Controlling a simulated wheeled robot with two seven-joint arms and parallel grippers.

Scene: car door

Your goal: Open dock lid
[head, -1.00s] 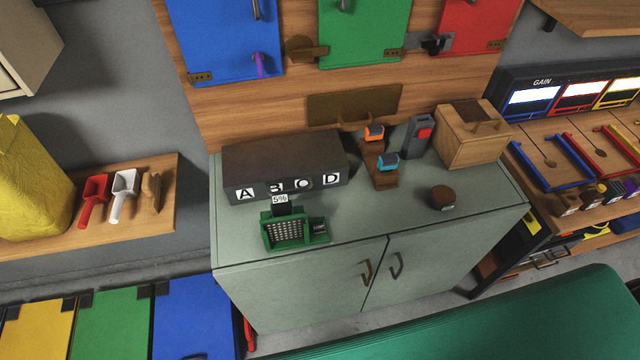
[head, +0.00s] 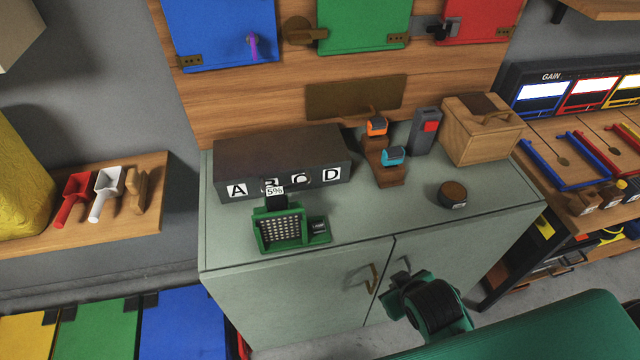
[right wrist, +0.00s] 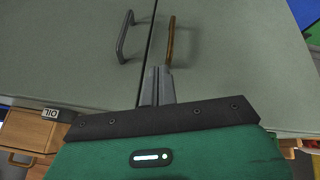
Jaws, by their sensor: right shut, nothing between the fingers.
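A dark box (head: 285,158) with a flat closed top and letters A, B, C and D on its front stands at the back left of the grey-green cabinet. No label shows which thing is the dock. My right gripper (head: 404,280) is in front of the cabinet's doors, below the counter edge. In the right wrist view the right gripper (right wrist: 158,82) is shut and empty, its tips near the brown handle (right wrist: 171,38) and the grey handle (right wrist: 125,38). I cannot tell whether it touches a door. My left gripper is not in view.
A green perforated device (head: 282,229) with a 5% tag stands before the dark box. An orange and blue watch stand (head: 390,175), a grey-red device (head: 426,130), a wooden box (head: 481,130) and a round brown item (head: 453,194) share the counter. The counter's front right is clear.

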